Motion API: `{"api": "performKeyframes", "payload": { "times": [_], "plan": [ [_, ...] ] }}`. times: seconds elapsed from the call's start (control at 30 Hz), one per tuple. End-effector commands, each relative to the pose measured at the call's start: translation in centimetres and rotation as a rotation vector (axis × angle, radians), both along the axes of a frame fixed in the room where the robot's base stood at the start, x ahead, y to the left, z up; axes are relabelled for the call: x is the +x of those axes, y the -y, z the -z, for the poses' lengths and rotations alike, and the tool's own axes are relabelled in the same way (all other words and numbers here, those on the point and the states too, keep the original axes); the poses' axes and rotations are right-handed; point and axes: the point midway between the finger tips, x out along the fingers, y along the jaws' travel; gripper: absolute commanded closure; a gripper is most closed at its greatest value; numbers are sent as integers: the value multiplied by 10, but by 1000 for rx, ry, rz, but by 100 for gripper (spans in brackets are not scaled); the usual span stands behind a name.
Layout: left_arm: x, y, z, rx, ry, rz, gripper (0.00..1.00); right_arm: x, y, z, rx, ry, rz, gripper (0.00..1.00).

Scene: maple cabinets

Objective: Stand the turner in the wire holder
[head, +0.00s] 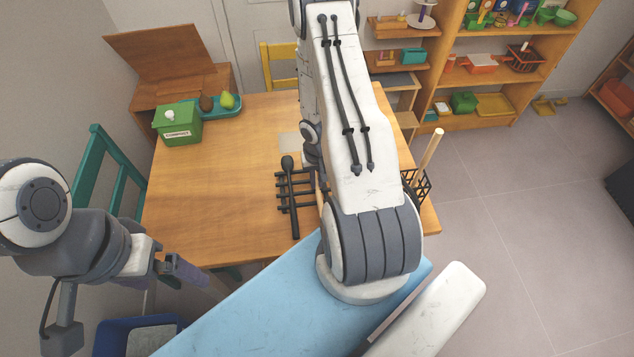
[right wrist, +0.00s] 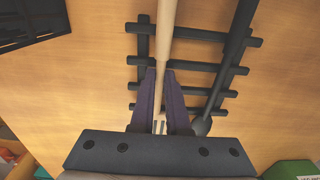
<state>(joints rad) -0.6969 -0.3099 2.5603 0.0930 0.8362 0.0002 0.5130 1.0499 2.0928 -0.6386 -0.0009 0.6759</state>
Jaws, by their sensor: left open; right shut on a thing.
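The pale wooden turner (right wrist: 166,35) is between the purple fingers of my right gripper (right wrist: 164,75), which is shut on it. Its slotted end shows between the fingers near the palm. The turner is over the black rack (right wrist: 143,45); I cannot tell whether it touches the bars. In the head view my right arm hides the gripper and the turner. The black wire holder (head: 424,183) stands near the table's right edge, and partly shows in the right wrist view (right wrist: 30,22). My left gripper (head: 190,275) is open and empty, off the table's near left edge.
A wooden stick (head: 431,150) stands in the holder. A black ladle (head: 293,205) lies on the rack. A green compost box (head: 178,125) and a teal tray (head: 224,108) are at the back left.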

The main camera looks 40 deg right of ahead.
Motion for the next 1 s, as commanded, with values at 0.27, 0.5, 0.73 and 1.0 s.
{"api": "performKeyframes", "payload": {
  "times": [0.27,0.5,0.73,1.0],
  "plan": [
    [0,0,5,-1,1,0,0,0,0,5,0,0,0,100],
    [0,0,3,-1,1,0,0,0,0,3,0,0,0,56],
    [0,0,3,0,0,0,0,0,0,3,0,0,-1,56],
    [0,0,-16,0,0,-1,0,0,0,-16,-1,1,0,56]
  ]
}}
